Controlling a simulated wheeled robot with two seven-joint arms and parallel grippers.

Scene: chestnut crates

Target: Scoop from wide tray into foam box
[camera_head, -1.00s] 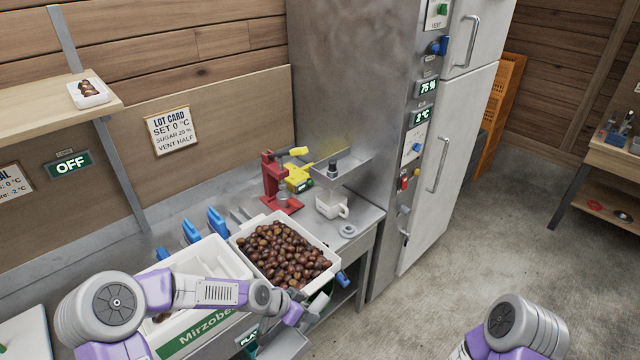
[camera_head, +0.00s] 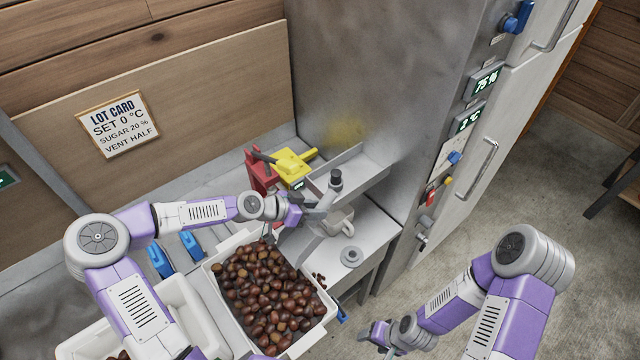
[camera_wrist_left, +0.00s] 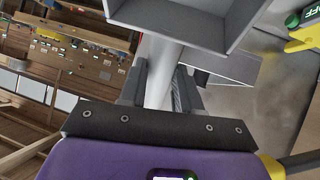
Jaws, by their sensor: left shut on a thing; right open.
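My left gripper (camera_head: 298,212) is shut on the handle of a grey scoop (camera_wrist_left: 162,80), just beyond the far right corner of the wide tray. In the left wrist view the scoop's box-shaped bowl is cut off by the top edge; the part that shows looks empty. The wide white tray (camera_head: 312,343) is full of brown chestnuts (camera_head: 265,300). The white foam box (camera_head: 178,292) stands left of it, partly hidden by my left arm, with a few chestnuts visible low inside. My right gripper (camera_head: 376,336) is open and empty, right of the tray.
A red device (camera_head: 260,172) and a yellow tool (camera_head: 293,165) are behind my left gripper.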

